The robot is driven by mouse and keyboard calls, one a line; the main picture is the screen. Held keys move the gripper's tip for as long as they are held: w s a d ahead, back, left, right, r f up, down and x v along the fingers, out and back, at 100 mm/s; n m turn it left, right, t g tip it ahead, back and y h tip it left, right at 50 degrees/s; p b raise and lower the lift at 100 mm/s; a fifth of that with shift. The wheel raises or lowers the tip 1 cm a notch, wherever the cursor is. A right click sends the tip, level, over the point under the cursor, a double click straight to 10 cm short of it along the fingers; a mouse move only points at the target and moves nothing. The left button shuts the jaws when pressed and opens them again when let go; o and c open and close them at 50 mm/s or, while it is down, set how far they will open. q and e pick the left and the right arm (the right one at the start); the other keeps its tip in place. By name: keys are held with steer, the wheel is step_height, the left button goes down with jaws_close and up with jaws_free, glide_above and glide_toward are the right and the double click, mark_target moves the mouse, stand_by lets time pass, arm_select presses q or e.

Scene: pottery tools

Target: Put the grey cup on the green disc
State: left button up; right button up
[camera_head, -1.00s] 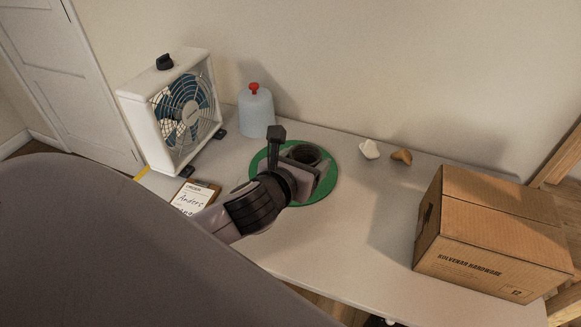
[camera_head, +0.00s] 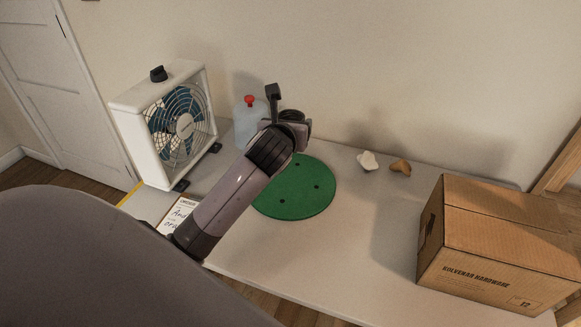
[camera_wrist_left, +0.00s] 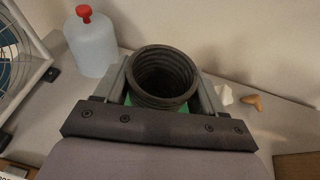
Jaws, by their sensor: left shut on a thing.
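The grey cup (camera_wrist_left: 163,78) is dark and ribbed inside, with its open mouth up in the left wrist view. My left gripper (camera_wrist_left: 165,92) is shut on it, one finger on each side. In the head view the cup (camera_head: 292,115) is mostly hidden by my left gripper (camera_head: 288,122). They appear raised above the table, toward the back edge of the green disc (camera_head: 300,192). The disc lies flat on the table and has small dark spots; its bare top shows. A little green shows below the cup in the wrist view. My right gripper is not in view.
A box fan (camera_head: 165,125) and a pale jug with a red cap (camera_head: 247,125) stand at the left and back. A label card (camera_head: 180,214) lies at the left. White and brown lumps (camera_head: 400,168) lie right of the disc. A cardboard box (camera_head: 495,250) stands at the right.

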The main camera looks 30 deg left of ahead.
arm_select(q)
step_height(320, 180, down, 11)
steer(key=shift+f+b, duration=0.1)
steer(key=shift+b, duration=0.9)
steer(key=o, duration=1.2)
steer(key=shift+f, duration=0.15)
steer(key=shift+r, duration=0.2)
steer(key=p+v, duration=0.1)
steer(key=v, duration=1.1)
steer(key=shift+f, duration=0.1)
